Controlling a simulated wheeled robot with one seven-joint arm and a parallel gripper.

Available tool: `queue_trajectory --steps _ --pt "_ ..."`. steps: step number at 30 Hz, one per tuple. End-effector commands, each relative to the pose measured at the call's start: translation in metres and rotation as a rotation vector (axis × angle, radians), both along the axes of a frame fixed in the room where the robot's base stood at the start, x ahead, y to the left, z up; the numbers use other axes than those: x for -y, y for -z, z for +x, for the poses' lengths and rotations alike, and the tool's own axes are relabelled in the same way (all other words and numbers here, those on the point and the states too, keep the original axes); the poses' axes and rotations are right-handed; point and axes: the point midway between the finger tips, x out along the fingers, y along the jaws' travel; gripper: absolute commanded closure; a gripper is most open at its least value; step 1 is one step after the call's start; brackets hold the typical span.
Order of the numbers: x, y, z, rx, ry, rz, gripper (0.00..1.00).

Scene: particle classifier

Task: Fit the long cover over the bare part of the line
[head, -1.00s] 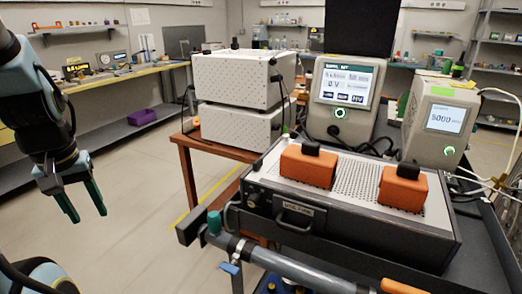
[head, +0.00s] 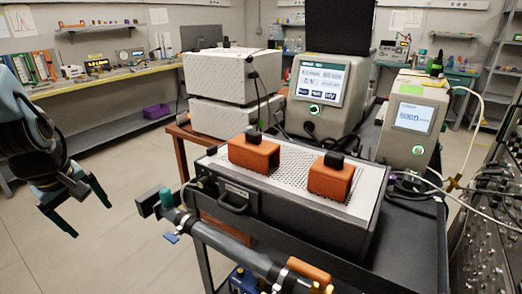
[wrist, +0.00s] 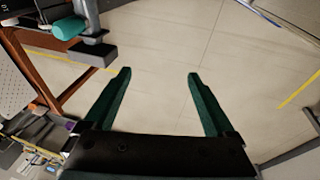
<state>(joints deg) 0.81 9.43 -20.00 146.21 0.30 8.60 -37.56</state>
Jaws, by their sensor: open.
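Two orange covers with black knobs on top rest on the perforated top of a grey box: a left one (head: 254,153) and a right one (head: 331,180). I cannot tell for certain which is the long one. The line, a dark grey pipe (head: 222,238), runs along the front of the box, with a teal piece (head: 166,197) at its left end and an orange piece (head: 308,269) farther right. Which part is bare is not clear. My gripper (head: 90,218) is open and empty, left of the line and apart from it; its open fingers also show in the wrist view (wrist: 159,74).
The grey box (head: 290,228) sits on a dark cart (head: 410,245). Behind are white stacked units (head: 215,80), a screen unit (head: 322,92) and a smaller display unit (head: 411,122) with loose hoses. A panel (head: 490,225) stands at right. Floor at left is clear.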

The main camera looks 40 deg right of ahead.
Motion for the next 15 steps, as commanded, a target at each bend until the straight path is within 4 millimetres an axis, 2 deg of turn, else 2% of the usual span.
queue_trajectory --steps 1,4,8,12,15 --pt "0.024 0.005 0.000 -0.005 -0.072 -0.068 0.10" --pt "0.075 0.007 -0.003 -0.029 -0.244 -0.235 0.10" --pt "0.143 -0.002 -0.017 -0.126 -0.471 -0.482 0.10" --pt "0.212 -0.030 -0.040 -0.322 -0.715 -0.755 0.10" --pt "0.251 -0.058 -0.058 -0.497 -0.865 -0.919 0.10"
